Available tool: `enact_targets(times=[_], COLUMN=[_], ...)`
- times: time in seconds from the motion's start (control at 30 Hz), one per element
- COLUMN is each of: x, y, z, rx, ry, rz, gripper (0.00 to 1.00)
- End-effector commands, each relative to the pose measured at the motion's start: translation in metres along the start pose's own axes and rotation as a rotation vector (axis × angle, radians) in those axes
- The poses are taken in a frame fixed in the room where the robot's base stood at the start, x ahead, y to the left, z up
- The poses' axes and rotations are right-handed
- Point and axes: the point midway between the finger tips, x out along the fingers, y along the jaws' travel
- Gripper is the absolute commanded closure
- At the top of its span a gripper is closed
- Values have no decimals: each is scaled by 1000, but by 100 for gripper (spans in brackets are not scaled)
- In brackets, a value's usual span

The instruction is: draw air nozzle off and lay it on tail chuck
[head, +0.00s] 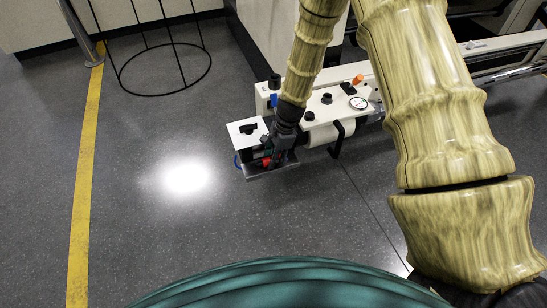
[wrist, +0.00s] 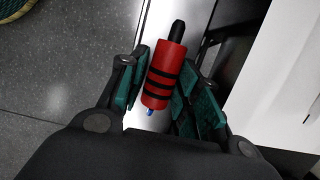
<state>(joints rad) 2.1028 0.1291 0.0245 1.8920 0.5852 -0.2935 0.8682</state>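The air nozzle (wrist: 164,78) is a red cylinder with black bands, a black end and a small blue tip. In the wrist view it lies tilted between the green pads of my gripper (wrist: 163,84). The pads stand partly closed, about the nozzle's width apart, and seem to hold its sides. In the head view my gripper (head: 274,157) points down at the left end of the white machine, with a bit of red at its tips, just above a metal plate (head: 262,175). I cannot tell for sure which part is the tail chuck.
The white machine (head: 316,117) carries black knobs, a gauge (head: 358,103), an orange part (head: 357,79) and a black handle (head: 341,137). A black wire stand (head: 165,94) stands at upper left. The grey floor is free left of the machine, beside a yellow line (head: 83,190).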

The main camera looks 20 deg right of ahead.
Motion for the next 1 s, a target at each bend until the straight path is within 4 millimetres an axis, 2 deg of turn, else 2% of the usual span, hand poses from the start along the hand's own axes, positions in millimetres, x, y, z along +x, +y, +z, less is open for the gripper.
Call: enact_targets(times=[0.4,0.6,0.8,1.0], x=[-71,-100,-117,-122], y=[-5,-4,-1,0], z=[-1,1,2,2], rx=[1,-2,-1,0], ry=[6,6,4,4], rz=[-22,-22,-18,-17], gripper=[47,47,47,47])
